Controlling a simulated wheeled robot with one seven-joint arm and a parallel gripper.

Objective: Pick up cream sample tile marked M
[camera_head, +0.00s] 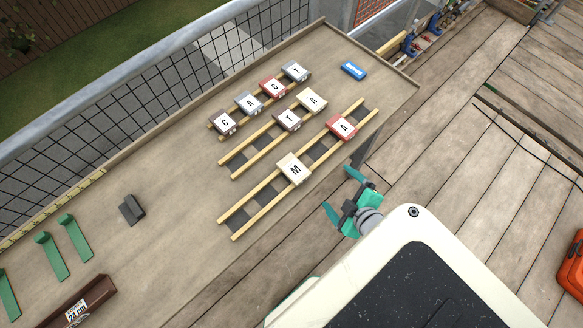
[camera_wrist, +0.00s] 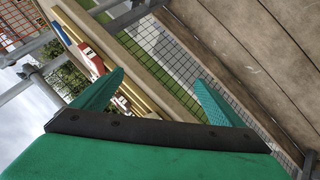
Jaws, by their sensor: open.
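The cream tile marked M (camera_head: 294,169) lies across the two wooden rails of the nearest rack (camera_head: 262,210) in the head view, near that rack's middle. My gripper (camera_head: 338,192) is open and empty, to the right of and below the M tile, near the table's front edge. Clear space separates them. In the wrist view, my gripper's teal fingers (camera_wrist: 160,95) are spread apart with nothing between them. I cannot make out the M tile in the wrist view.
A red tile marked A (camera_head: 341,128) sits higher on the same rack. Another cream tile (camera_head: 311,101) and several lettered tiles lie on the racks behind. A blue object (camera_head: 354,70) lies at the back. Green pieces (camera_head: 75,237) and a brown box (camera_head: 82,303) are at left.

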